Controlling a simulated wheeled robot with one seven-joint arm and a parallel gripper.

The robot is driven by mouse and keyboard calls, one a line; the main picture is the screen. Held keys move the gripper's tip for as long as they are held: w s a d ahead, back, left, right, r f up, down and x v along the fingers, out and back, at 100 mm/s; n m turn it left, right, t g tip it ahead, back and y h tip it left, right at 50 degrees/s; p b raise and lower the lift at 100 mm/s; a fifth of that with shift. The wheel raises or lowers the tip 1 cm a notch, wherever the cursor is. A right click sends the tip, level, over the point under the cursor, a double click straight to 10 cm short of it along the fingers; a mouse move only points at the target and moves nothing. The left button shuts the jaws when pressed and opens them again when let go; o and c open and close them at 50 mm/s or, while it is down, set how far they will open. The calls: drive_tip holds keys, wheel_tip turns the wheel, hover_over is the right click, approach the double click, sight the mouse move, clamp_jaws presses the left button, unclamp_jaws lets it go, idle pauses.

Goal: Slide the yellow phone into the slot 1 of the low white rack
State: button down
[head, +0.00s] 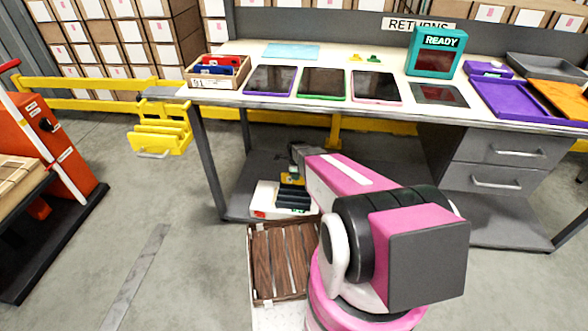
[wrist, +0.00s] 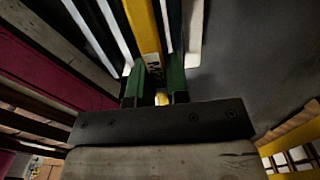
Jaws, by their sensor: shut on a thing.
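The low white rack (head: 268,200) with dark slots stands low under the bench, in front of my arm in the head view. The yellow phone (head: 292,178) is upright just above or partly in the rack. In the wrist view the phone (wrist: 146,28) runs away from me between pale and dark dividers of the rack (wrist: 195,35). My gripper (wrist: 156,72) is shut on the near end of the phone with its green fingers. I cannot tell which slot the phone lines up with or how deep it sits.
A brown slatted crate (head: 250,268) stands just in front of the rack. The bench (head: 235,100) above carries several tablets, a wooden holder (head: 205,83) and a teal READY box (head: 435,62). A yellow holder (head: 160,140) hangs at the left.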

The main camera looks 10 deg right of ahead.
drive_tip(key=shift+w+f, duration=0.1)
drive_tip(key=shift+f, duration=3.05)
drive_tip(key=shift+f, duration=0.3)
drive_tip(key=c, duration=1)
unclamp_jaws()
wheel_tip(320, 180, up, 11)
drive_tip(key=shift+f, duration=0.1)
wheel_tip(320, 180, up, 7)
hover_over(296, 183)
drive_tip(key=shift+w, duration=0.4)
